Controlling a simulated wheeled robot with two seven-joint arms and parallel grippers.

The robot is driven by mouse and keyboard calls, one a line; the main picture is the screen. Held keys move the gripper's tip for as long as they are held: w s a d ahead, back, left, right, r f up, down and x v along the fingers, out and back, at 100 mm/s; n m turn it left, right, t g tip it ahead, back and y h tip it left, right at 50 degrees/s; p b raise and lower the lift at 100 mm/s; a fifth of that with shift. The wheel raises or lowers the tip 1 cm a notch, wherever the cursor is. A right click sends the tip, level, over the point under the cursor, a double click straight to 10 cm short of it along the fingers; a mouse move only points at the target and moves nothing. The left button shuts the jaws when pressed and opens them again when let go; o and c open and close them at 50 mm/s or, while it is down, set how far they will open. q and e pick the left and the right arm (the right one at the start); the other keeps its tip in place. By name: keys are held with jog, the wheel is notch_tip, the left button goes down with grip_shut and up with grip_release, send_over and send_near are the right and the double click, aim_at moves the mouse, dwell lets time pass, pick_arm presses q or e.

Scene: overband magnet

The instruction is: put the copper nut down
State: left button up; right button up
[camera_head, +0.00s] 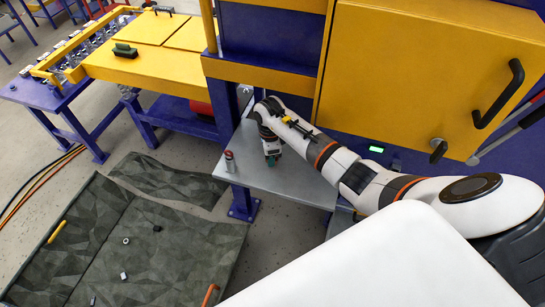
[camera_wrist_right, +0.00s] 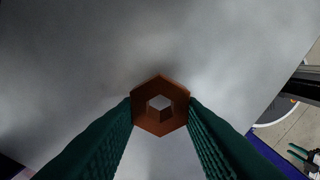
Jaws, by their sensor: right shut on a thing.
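The copper nut (camera_wrist_right: 160,83) is an orange-brown hexagon with a hole through it, seen from above in the right wrist view. My right gripper (camera_wrist_right: 160,108) has its two green fingers shut on opposite sides of the nut. In the head view my right gripper (camera_head: 272,160) points down over the grey metal shelf (camera_head: 300,182), and the nut is too small to make out there. I cannot tell whether the nut touches the grey surface below it. My left gripper is not in view.
A yellow cabinet (camera_head: 420,80) rises behind my arm. A grey-green bin (camera_head: 130,240) with several small parts lies on the floor at lower left. The shelf's front area is bare.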

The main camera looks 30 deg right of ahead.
jog(key=shift+f, duration=0.65)
jog(key=shift+w+d, duration=0.2)
jog(key=shift+s+a+f, duration=0.1)
jog(key=o, duration=1)
jog(key=shift+f, duration=0.1)
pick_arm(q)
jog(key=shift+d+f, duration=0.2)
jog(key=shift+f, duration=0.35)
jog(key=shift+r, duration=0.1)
pick_arm(e)
jog(key=shift+r, duration=0.4)
pick_arm(q)
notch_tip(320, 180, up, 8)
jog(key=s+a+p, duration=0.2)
jog(key=p, duration=0.5)
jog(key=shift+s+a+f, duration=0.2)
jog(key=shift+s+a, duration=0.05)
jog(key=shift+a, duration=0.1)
pick_arm(e)
notch_tip(320, 180, up, 12)
jog(key=shift+f, duration=0.1)
